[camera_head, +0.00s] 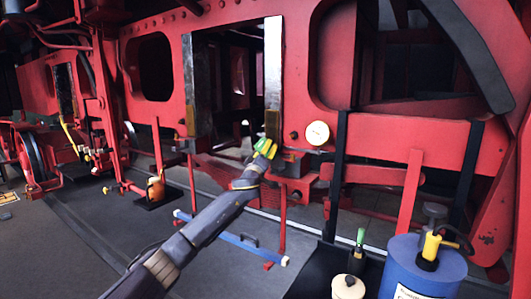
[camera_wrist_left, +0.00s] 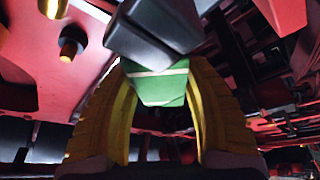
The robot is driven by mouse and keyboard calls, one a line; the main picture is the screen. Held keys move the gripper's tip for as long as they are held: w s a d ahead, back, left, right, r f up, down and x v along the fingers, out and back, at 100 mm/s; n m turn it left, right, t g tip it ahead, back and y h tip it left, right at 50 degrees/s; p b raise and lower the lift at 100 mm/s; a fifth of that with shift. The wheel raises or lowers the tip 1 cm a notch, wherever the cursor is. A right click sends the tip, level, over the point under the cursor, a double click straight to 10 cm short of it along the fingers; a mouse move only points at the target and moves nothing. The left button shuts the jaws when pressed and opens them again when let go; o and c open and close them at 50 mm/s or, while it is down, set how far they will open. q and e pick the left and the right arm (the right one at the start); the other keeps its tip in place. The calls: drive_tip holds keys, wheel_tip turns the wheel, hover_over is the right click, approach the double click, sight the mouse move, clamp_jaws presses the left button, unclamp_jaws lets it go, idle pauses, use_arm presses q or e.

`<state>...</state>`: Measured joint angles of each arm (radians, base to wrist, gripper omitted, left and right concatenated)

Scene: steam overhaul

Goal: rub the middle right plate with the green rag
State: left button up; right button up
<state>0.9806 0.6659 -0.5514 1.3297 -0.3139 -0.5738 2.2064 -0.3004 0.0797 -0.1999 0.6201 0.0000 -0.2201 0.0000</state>
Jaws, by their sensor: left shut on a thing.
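The middle right plate (camera_head: 273,62) is a tall pale metal strip on the right edge of the middle opening in the red frame. My left gripper (camera_head: 263,148) is at the lower end of this plate. In the left wrist view its yellow fingers are shut on the green rag (camera_wrist_left: 162,88), which has pale stripes. A dark grey block (camera_wrist_left: 150,30) lies in front of the rag's upper part there. I cannot tell whether the rag touches the plate. My right gripper is not in view.
The middle left plate (camera_head: 188,85) lines the opening's other edge. A blue drum (camera_head: 420,270) with a yellow-handled tool stands at the lower right, beside a green-topped bottle (camera_head: 358,250). An orange oil can (camera_head: 156,188) sits left. Grey floor is clear at lower left.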

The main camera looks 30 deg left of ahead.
sight(270, 119)
use_arm(q)
drive_tip(key=shift+w, duration=0.9)
drive_tip(key=shift+r, duration=0.1)
drive_tip(key=shift+d+r, duration=0.1)
drive_tip(key=shift+r, duration=5.7)
drive_tip(key=shift+r, duration=0.1)
drive_tip(key=shift+r, duration=1.9)
drive_tip(key=shift+f, duration=0.1)
drive_tip(key=shift+f, duration=2.05)
drive_tip(key=shift+f, duration=5.8)
